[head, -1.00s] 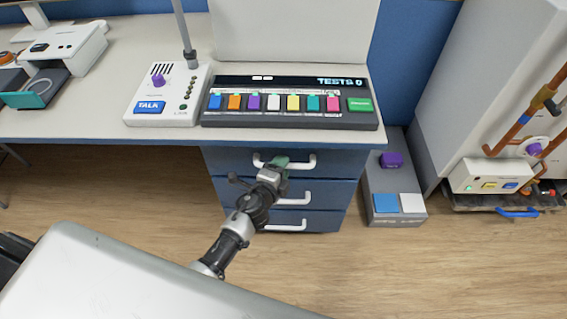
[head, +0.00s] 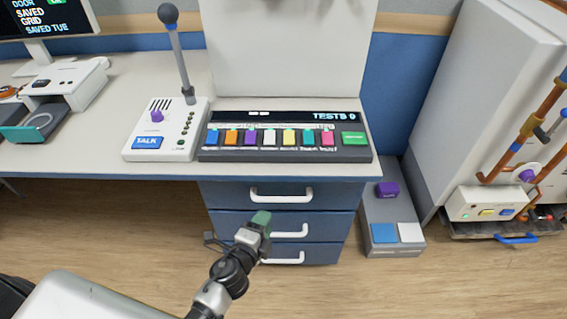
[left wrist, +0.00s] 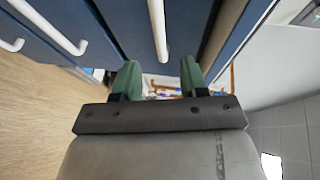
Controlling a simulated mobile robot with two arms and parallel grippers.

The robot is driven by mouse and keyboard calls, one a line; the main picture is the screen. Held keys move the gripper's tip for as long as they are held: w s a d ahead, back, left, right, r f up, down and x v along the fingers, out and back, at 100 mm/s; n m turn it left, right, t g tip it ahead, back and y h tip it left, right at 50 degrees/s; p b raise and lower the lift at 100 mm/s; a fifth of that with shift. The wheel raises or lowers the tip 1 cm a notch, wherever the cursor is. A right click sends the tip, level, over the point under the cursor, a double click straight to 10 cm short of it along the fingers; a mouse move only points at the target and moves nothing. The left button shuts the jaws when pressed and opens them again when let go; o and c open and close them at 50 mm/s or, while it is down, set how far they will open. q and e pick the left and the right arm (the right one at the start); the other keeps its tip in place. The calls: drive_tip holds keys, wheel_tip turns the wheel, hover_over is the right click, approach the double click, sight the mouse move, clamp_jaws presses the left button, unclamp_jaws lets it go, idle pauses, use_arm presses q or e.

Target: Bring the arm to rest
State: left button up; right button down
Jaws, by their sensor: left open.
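My left gripper (head: 256,232) is in front of the blue drawer unit, over the floor side of the desk edge, with nothing seen in it. In the left wrist view its two green fingers (left wrist: 158,80) stand apart, with a gap between them. The arm comes up from the bottom of the head view. The drawer unit (head: 230,196) has white handles, and its drawers look shut. My right gripper is not in view.
The desk (head: 95,163) carries a talk box with a microphone (head: 165,130) and a panel of coloured keys (head: 285,136). A grey pedal box (head: 392,215) stands right of the drawers. A white cabinet with pipes (head: 500,100) stands at the far right.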

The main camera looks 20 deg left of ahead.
use_arm(q)
drive_tip(key=s+a+f+n+g+y+p, duration=0.1)
drive_tip(key=s+a+f+n+g+p, duration=0.2)
drive_tip(key=s+f, duration=0.5)
drive_tip(key=s+f+n+g+y+p, duration=0.1)
drive_tip(key=s+f+n+g+p, duration=0.35)
drive_tip(key=f, duration=0.65)
drive_tip(key=s+a+f+n+g+p, duration=0.1)
drive_tip(key=s+f+n+g, duration=0.2)
drive_tip(key=s, duration=0.9)
drive_tip(key=s+a+f+n+g+p, duration=0.2)
drive_tip(key=s+f+n+g, duration=0.2)
drive_tip(key=s, duration=0.9)
drive_tip(key=shift+f+n, duration=0.15)
drive_tip(key=shift+n, duration=0.7)
drive_tip(key=shift+s, duration=0.1)
